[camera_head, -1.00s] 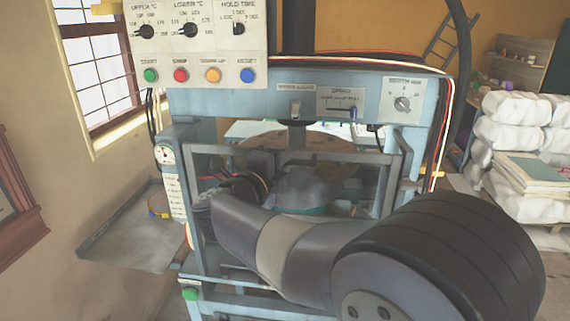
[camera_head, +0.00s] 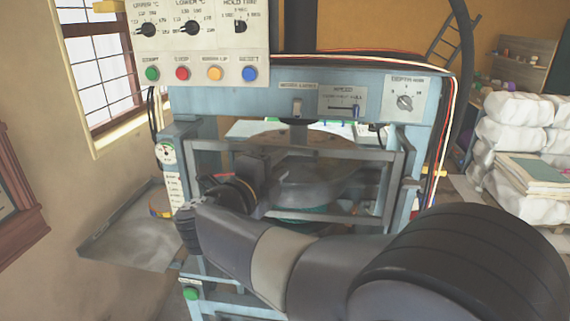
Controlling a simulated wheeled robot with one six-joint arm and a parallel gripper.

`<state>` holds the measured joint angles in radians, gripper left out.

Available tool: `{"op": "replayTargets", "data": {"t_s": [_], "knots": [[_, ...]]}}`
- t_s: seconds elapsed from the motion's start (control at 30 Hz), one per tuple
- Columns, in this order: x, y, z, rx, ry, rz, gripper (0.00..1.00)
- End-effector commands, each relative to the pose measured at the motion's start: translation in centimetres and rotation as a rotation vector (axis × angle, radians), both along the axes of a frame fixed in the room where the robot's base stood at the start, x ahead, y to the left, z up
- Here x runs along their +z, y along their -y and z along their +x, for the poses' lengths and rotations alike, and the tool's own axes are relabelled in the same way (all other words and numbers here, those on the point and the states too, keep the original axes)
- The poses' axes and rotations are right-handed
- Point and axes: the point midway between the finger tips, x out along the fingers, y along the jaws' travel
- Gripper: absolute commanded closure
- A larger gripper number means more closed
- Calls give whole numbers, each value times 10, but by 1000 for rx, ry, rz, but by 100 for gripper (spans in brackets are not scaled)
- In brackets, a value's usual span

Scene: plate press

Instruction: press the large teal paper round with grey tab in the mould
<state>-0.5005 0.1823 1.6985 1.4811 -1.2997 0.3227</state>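The press (camera_head: 300,85) is a pale blue frame with a grey-framed guard window (camera_head: 330,150) across its opening. A strip of teal (camera_head: 302,213), which looks like the edge of the paper round, shows low inside, beneath a grey rounded mould part (camera_head: 305,185). I cannot see a grey tab, nor whether the round lies flat in the mould. My arm crosses the front from the lower right and bends at the left of the opening. My gripper (camera_head: 240,180) is at the left of the opening, left of the teal; its fingertips are not clear.
The control panel (camera_head: 197,45) has knobs and a green (camera_head: 152,74), a red, an orange and a blue button. A slider and a depth knob (camera_head: 404,102) are on the crossbeam. A grey metal tray (camera_head: 140,235) juts out at left. White bales (camera_head: 515,130) stand at right.

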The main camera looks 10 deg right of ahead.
Motion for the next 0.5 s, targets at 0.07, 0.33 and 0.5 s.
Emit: {"op": "replayTargets", "data": {"t_s": [0.07,0.33,0.5], "knots": [[-2,-13,-12,6,1,2,67],[-1,-42,-41,3,1,1,67],[-1,-49,-49,1,-1,0,67]]}}
